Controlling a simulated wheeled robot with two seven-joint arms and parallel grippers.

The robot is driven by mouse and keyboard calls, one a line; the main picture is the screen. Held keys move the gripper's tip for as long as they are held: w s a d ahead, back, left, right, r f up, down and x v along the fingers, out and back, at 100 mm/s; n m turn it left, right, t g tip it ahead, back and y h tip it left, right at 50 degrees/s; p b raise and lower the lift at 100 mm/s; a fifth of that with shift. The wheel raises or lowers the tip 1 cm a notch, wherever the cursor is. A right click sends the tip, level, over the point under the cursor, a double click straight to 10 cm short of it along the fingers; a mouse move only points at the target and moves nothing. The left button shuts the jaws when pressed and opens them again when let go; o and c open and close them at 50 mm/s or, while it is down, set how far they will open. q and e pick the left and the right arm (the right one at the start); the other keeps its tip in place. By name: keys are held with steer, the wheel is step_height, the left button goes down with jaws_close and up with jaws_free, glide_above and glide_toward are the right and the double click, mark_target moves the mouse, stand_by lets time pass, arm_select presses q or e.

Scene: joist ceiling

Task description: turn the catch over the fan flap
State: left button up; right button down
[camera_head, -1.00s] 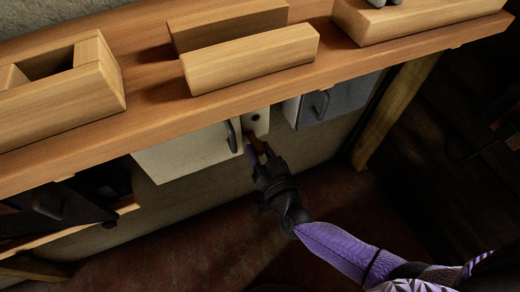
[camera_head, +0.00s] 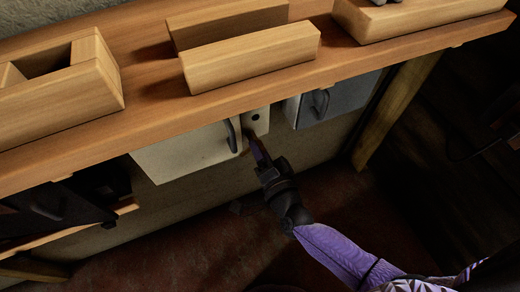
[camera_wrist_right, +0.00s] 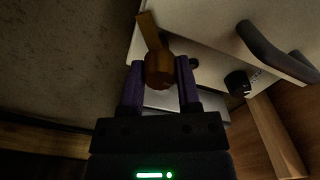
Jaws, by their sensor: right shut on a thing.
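The catch (camera_wrist_right: 158,68) is an orange-brown round knob with a flat arm pointing up and slightly left in the right wrist view. My right gripper (camera_wrist_right: 160,85) is shut on its knob, one purple finger on each side. In the head view the right gripper (camera_head: 256,146) reaches up to the white box front under the bench, and its fingers hide the catch. The pale flap (camera_head: 185,154) with a dark bar handle (camera_head: 232,136) is beside the gripper; it looks closed. My left gripper is not in view.
A narrow panel with a black knob (camera_head: 255,117) is right beside the flap. A grey box (camera_head: 335,101) with a handle hangs farther right. The wooden bench top (camera_head: 150,110) overhangs above, carrying wooden blocks. A bench leg (camera_head: 395,110) stands at right. The floor below is open.

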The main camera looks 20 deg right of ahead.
steer(key=m, duration=0.2)
steer(key=shift+f+m, duration=0.1)
steer(key=shift+m, duration=0.3)
steer(key=m+b, duration=0.1)
steer(key=m, duration=0.2)
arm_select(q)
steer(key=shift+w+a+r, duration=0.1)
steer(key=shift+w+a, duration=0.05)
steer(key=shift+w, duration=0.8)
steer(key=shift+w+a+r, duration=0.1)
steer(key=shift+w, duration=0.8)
arm_select(e)
steer(key=shift+m, duration=0.9)
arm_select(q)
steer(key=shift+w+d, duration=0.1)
arm_select(e)
steer(key=shift+c, duration=1.6)
jaws_free()
